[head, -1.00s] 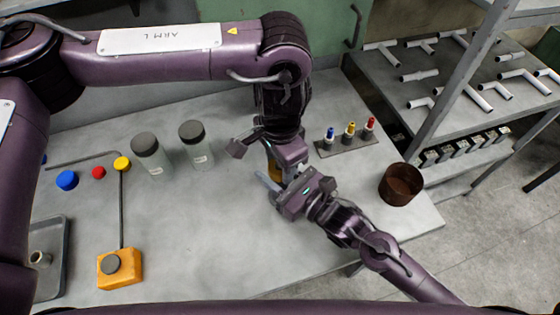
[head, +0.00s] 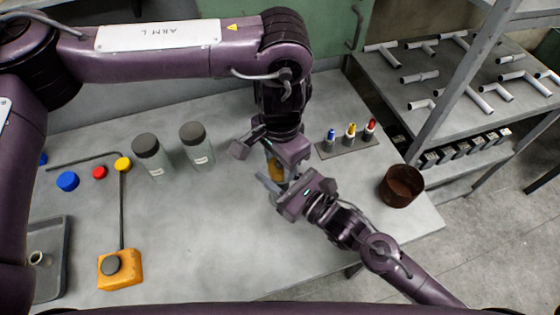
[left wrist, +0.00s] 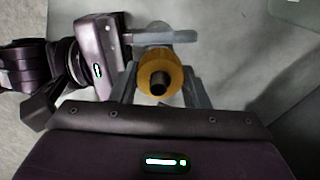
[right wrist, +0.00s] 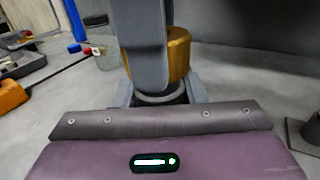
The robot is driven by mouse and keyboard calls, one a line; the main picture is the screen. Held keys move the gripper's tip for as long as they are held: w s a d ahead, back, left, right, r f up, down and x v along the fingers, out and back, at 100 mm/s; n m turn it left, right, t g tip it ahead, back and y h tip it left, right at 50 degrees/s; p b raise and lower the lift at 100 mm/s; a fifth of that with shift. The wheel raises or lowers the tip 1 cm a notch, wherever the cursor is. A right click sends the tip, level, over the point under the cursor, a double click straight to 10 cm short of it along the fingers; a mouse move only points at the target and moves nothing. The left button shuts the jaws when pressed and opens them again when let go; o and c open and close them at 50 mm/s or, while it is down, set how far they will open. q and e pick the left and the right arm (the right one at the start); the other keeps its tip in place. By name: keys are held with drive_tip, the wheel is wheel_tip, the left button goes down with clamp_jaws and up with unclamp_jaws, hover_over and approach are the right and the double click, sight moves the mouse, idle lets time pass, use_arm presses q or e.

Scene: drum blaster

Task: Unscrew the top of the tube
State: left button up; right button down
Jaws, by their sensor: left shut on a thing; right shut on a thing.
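The tube's orange-yellow top (head: 275,169) shows between my two grippers in the head view. In the left wrist view the top (left wrist: 161,68) is round with a dark stub at its centre, and my left gripper (left wrist: 160,88) is shut on it from above. In the right wrist view the top (right wrist: 179,54) is partly hidden behind a left finger. My right gripper (right wrist: 160,98) is shut on the tube just below the top, where a pale rim (right wrist: 161,99) shows. Most of the tube's body is hidden by the grippers.
Two clear jars with dark lids (head: 147,143) stand left on the table (head: 190,240). Blue, red and yellow caps and an orange box (head: 120,270) lie farther left. A small rack (head: 350,145) and a brown pot (head: 402,186) are at the right. The front middle is clear.

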use_arm(q)
drive_tip(key=shift+r, duration=0.8)
use_arm(e)
drive_tip(key=shift+r, duration=0.1)
use_arm(q)
drive_tip(key=shift+r, duration=2)
use_arm(e)
drive_tip(key=c, duration=0.8)
unclamp_jaws()
use_arm(q)
drive_tip(key=shift+f, duration=0.1)
use_arm(e)
drive_tip(key=shift+s+d, duration=0.15)
use_arm(q)
drive_tip(key=shift+f+b, duration=0.75)
drive_tip(key=shift+b, duration=0.15)
use_arm(e)
drive_tip(key=v, duration=1)
drive_tip(key=shift+s+d, duration=0.1)
drive_tip(key=shift+d, duration=0.05)
drive_tip(key=shift+s+d, duration=0.4)
drive_tip(key=shift+d, duration=0.05)
